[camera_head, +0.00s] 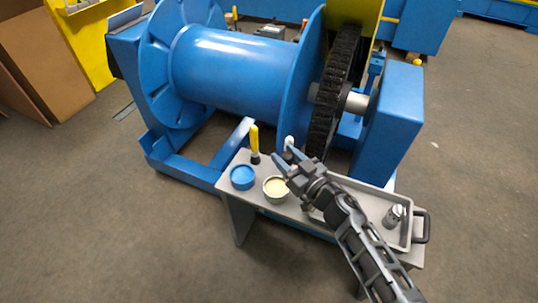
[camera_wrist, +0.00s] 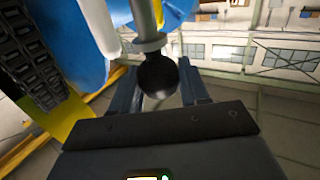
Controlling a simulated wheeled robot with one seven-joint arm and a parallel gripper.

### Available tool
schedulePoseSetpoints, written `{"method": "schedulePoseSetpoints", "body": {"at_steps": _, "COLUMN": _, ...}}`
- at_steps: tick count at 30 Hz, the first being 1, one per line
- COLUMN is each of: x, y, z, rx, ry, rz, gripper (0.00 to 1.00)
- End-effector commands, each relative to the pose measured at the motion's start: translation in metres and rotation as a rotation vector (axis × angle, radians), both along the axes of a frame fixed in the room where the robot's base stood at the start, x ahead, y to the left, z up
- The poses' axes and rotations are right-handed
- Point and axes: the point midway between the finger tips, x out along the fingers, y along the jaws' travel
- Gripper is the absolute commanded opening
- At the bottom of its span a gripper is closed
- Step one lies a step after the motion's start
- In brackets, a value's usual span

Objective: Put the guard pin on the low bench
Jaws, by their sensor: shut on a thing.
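My gripper (camera_head: 282,158) is over the back edge of the low grey bench (camera_head: 294,212), in front of the drum. In the wrist view its two fingers (camera_wrist: 157,88) are closed around a grey metal pin (camera_wrist: 148,22) with a collar and a dark round end; I take this for the guard pin. A small pale tip at the gripper (camera_head: 289,141) in the head view may be the same pin. The bench top carries a blue tin (camera_head: 242,178), a cream-filled tin (camera_head: 276,189) and a yellow-handled brush (camera_head: 254,142).
A grey tray (camera_head: 407,228) holding a small metal cylinder (camera_head: 393,215) takes up the bench's right end. The big blue drum (camera_head: 235,72), black chain (camera_head: 332,95) and yellow guard (camera_head: 367,18) rise behind the bench. Open floor lies left and front.

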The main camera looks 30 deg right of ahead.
Motion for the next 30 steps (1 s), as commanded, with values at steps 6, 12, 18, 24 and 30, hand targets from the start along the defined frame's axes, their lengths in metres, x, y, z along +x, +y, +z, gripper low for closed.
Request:
{"method": "schedulePoseSetpoints", "body": {"at_steps": 6, "x": -0.016, "y": -0.025, "z": 0.020, "rx": 0.000, "ry": -0.001, "rz": -0.001, "gripper": 0.05}}
{"method": "schedulePoseSetpoints", "body": {"at_steps": 12, "x": -0.021, "y": -0.033, "z": 0.025, "rx": 0.000, "ry": -0.001, "rz": 0.002, "gripper": 0.05}}
{"method": "schedulePoseSetpoints", "body": {"at_steps": 18, "x": -0.023, "y": -0.033, "z": 0.023, "rx": -0.001, "ry": -0.001, "rz": 0.000, "gripper": 0.05}}
{"method": "schedulePoseSetpoints", "body": {"at_steps": 24, "x": -0.037, "y": -0.023, "z": 0.009, "rx": -0.013, "ry": 0.001, "rz": -0.013, "gripper": 0.05}}
{"method": "schedulePoseSetpoints", "body": {"at_steps": 30, "x": -0.057, "y": 0.001, "z": -0.010, "rx": -0.021, "ry": 0.002, "rz": -0.038, "gripper": 0.05}}
